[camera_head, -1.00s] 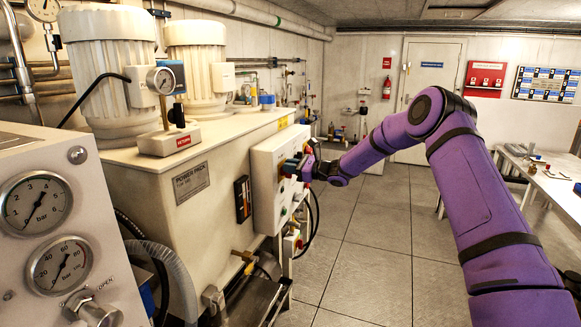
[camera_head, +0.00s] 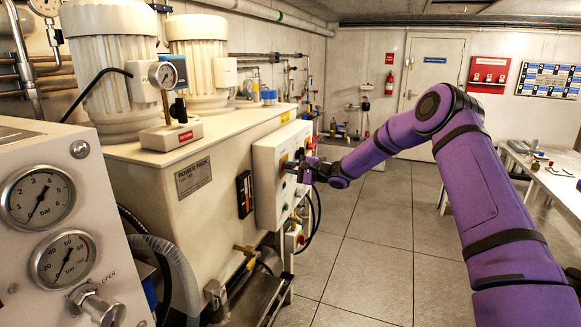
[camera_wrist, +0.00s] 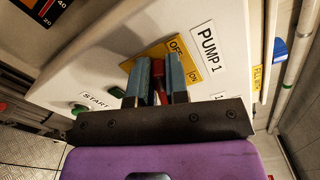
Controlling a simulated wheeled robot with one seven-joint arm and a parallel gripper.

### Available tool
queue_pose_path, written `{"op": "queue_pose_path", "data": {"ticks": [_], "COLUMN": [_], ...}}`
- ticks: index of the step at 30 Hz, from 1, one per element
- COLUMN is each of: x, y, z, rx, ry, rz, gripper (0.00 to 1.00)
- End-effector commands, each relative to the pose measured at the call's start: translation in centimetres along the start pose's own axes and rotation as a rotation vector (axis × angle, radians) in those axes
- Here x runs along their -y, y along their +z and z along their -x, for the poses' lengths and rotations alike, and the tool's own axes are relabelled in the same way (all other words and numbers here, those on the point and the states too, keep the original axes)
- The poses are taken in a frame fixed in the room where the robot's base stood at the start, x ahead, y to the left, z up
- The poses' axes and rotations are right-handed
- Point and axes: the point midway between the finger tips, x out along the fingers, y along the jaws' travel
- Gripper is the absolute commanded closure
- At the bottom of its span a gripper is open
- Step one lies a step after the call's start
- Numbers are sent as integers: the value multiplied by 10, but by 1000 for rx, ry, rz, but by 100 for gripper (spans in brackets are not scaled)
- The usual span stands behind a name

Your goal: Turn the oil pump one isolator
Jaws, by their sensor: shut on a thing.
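The oil pump one isolator is a red handle (camera_wrist: 157,70) on a yellow plate (camera_wrist: 190,62) marked OFF and ON, beside a PUMP 1 label (camera_wrist: 209,47). My gripper (camera_wrist: 158,63) has its blue-grey fingers on both sides of the handle and is shut on it. The fingers hide much of the handle and plate. In the head view my gripper (camera_head: 298,165) is at the front of the pale control box (camera_head: 268,185) on the power pack, and the handle is hidden there.
The power pack (camera_head: 190,215) carries two white motors. Dark cables hang below the control box. A gauge panel (camera_head: 75,200) stands at the near left. The floor (camera_head: 375,235) right of the pack is clear.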

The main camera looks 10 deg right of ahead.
Motion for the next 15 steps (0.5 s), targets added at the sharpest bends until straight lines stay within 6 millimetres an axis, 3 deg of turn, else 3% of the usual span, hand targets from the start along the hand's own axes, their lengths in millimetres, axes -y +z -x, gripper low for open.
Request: {"op": "queue_pose_path", "data": {"ticks": [15], "x": [-10], "y": [-2], "z": [0], "rx": [0], "ry": [1], "rz": [322], "gripper": [100]}}
